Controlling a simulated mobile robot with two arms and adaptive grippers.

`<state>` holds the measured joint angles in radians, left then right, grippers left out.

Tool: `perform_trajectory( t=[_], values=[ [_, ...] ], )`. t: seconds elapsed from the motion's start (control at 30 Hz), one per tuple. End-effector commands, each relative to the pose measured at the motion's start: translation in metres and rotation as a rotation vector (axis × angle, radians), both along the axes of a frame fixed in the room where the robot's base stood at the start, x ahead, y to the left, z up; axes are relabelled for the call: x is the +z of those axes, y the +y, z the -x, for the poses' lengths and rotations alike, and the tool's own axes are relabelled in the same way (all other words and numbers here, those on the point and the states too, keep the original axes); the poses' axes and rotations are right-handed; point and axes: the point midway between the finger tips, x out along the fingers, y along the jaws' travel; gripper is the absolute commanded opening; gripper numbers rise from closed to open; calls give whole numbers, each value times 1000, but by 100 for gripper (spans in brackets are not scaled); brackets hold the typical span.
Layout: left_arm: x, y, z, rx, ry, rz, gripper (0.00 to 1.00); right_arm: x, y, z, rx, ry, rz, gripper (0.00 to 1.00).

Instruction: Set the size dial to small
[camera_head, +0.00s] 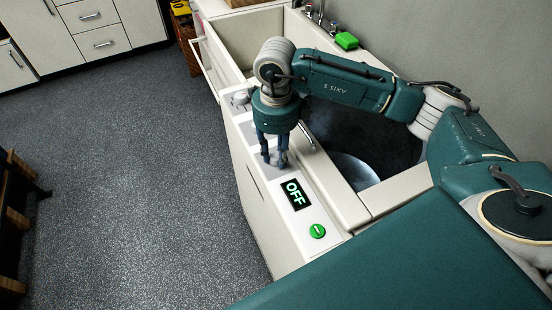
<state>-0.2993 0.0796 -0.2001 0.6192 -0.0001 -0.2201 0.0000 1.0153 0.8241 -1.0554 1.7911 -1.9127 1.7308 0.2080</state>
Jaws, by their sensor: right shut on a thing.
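A white control panel (314,211) runs along the top front edge of a white appliance with an open dark drum. A display (294,194) on it reads OFF, and a green button (317,231) sits near its close end. A pale round knob (240,98) sits farther up the panel. My right gripper (274,160) points down at the panel between knob and display. It is shut on a dial there, which the fingers mostly hide. I cannot read the dial's label or setting. My left gripper is not in view.
The open drum (352,170) lies right of the panel, under my right arm. A green sponge (346,40) sits by a tap at the back. A white sink basin (254,45) adjoins the appliance. Grey floor (130,170) is clear to the left.

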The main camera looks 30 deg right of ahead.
Motion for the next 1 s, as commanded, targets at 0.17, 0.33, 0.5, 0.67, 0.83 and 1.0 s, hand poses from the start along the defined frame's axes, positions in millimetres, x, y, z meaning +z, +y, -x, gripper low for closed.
perform_trajectory(
  t=[0.17, 0.33, 0.5, 0.67, 0.83, 1.0],
  values=[
    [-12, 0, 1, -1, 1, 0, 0, 1, 0, -2, 68, -7, 0, 1],
    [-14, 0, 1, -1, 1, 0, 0, 2, 0, -2, 100, -9, 0, 1],
    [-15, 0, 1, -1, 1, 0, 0, 3, 0, -2, 109, -7, -1, 1],
    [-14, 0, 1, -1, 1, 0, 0, 3, 0, -2, 109, -9, 0, 1],
    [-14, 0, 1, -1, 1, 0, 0, 3, 0, -2, 108, -9, 0, 39],
    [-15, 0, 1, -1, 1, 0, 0, 2, 0, -1, 108, -5, 0, 46]
  ],
)
